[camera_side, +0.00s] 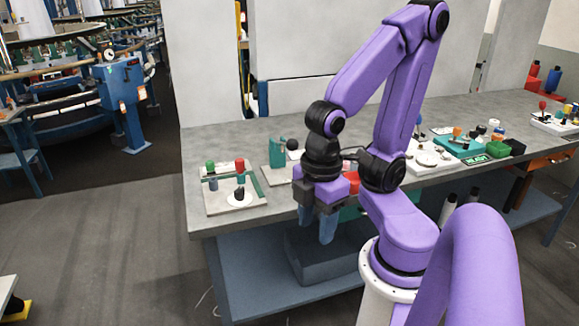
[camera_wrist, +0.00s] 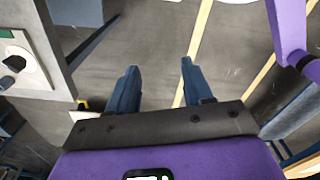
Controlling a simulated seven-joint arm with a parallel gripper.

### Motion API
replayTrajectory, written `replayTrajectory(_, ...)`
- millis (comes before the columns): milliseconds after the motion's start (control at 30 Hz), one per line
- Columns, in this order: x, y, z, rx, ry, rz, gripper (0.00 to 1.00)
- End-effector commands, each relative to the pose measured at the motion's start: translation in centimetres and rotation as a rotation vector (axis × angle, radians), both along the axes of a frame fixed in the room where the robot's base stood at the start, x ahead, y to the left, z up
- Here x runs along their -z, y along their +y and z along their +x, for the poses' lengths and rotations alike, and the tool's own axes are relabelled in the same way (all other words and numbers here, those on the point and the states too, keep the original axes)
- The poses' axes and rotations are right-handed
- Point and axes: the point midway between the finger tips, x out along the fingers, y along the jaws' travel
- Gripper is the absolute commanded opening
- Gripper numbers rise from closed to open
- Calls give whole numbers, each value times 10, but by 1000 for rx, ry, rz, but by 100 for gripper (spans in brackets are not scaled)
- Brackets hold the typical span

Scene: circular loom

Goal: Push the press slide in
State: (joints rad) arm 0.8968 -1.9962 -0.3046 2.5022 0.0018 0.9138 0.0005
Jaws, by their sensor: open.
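My gripper (camera_side: 315,232) points down in front of the bench's near edge, with its two blue-grey fingers apart. In the wrist view, my gripper (camera_wrist: 159,68) is open, with only floor showing between the fingers. I cannot tell for certain which part is the press slide. A small green upright fixture (camera_side: 276,153) on a pale base stands on the bench, behind and left of my gripper. My gripper and wrist hide part of the bench there. A red block (camera_side: 352,182) shows just right of my gripper, partly covered by my arm.
A pale board (camera_side: 217,203) with green and red knobs lies at the bench's left end. More boards and a teal tray (camera_side: 458,147) stand to the right. A lower shelf (camera_side: 262,283) runs beneath the grey benchtop (camera_side: 222,143).

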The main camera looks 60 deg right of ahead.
Motion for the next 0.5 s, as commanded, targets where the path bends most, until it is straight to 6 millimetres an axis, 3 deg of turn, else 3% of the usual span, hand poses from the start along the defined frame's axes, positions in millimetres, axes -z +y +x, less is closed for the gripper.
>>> replayTrajectory(167,-3,0,13,37,0,-1,58)
replayTrajectory(367,-16,-8,61,162,-1,-4,58)
replayTrajectory(500,-25,-26,100,257,0,-8,58)
